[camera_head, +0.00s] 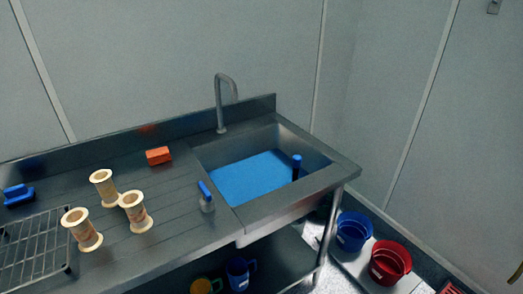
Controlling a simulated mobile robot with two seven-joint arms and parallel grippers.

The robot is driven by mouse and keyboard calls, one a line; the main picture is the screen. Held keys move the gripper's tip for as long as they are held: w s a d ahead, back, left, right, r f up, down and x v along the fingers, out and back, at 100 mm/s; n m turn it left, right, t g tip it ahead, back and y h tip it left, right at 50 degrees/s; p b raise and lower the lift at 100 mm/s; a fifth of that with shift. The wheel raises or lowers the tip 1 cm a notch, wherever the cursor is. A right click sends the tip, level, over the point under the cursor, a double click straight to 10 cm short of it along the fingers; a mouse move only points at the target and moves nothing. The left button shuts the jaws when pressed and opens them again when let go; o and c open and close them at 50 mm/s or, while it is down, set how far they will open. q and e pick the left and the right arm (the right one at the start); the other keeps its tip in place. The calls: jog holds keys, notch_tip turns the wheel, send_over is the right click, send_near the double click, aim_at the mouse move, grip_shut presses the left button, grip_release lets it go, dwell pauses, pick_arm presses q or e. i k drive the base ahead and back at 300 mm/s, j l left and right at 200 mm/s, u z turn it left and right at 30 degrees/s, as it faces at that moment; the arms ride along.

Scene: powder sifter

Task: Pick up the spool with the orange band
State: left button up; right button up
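Three cream-coloured spools stand on the ribbed metal counter at the left. One spool (105,189) is at the back, one spool (138,217) is at the front right, and one spool (84,234) is at the front left beside a wire rack. The back and front right spools are close together; I cannot tell if they touch. Brownish-orange marks show faintly on the sides of the front spools, but I cannot tell which spool has an orange band. Neither of my grippers is in view.
A wire rack (38,246) and a blue brush (18,194) lie at the left. An orange block (158,155) sits behind the spools. Blue (352,232) and red (390,264) buckets stand below right.

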aim_at(76, 220)
jog(key=u, duration=1.45)
jog(key=k+l+z, duration=0.1)
jog(key=z, duration=0.3)
jog(key=k+l+z, duration=0.2)
jog(key=z, duration=0.15)
jog(key=k, duration=0.05)
